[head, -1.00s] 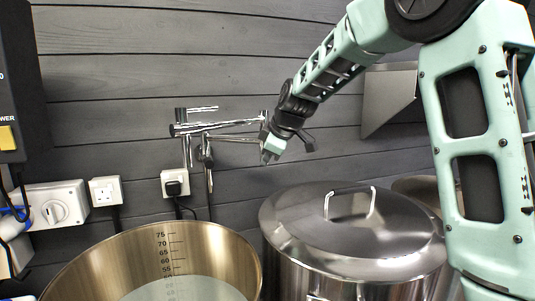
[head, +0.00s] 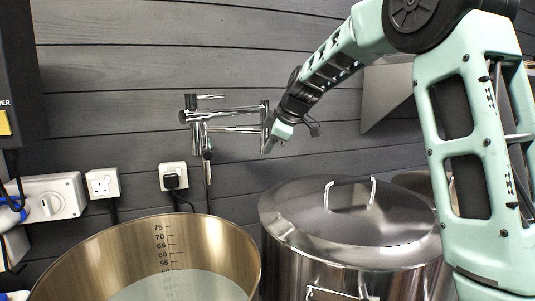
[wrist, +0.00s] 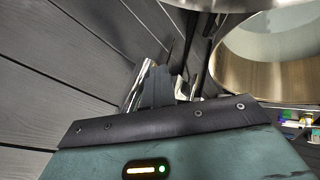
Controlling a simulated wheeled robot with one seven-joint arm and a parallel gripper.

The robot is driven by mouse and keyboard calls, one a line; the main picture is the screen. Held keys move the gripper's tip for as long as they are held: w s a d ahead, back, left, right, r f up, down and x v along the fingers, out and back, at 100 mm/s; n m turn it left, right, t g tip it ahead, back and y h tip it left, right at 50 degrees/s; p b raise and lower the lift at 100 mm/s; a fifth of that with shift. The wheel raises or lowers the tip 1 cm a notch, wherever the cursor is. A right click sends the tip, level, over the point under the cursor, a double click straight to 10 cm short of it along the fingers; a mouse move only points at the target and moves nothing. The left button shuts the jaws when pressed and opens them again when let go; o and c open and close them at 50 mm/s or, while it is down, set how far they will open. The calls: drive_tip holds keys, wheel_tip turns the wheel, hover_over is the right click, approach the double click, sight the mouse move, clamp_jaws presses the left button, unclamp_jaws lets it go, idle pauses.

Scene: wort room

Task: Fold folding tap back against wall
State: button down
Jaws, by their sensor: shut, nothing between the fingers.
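The chrome folding tap (head: 235,112) is on the grey plank wall above the pots. Its two horizontal arms lie one above the other, joined at the right end, with a small lever on top at the left and a spout hanging at the left. My gripper (head: 267,148) is shut and empty at the right end of the tap, close to its joint. I cannot tell whether it touches. In the wrist view my fingers (wrist: 157,87) are together, with chrome parts of the tap (wrist: 188,88) just beyond them, partly hidden.
An open steel pot with a volume scale (head: 238,250) stands below the tap. A lidded steel pot (head: 300,238) with a raised lid handle stands to its right, under my arm. Sockets (head: 103,183) and a plugged cable (head: 173,178) are on the wall at left.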

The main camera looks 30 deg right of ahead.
drive_tip(key=w+d+n+g+y+p, duration=0.1)
drive_tip(key=w+d+n+y+p, duration=0.2)
drive_tip(key=w+d+n, duration=0.2)
drive_tip(key=shift+w+d+n+g, duration=0.35)
drive_tip(key=shift+w+d, duration=0.3)
drive_tip(key=shift+w, duration=1.25)
drive_tip(key=shift+a+f, duration=0.1)
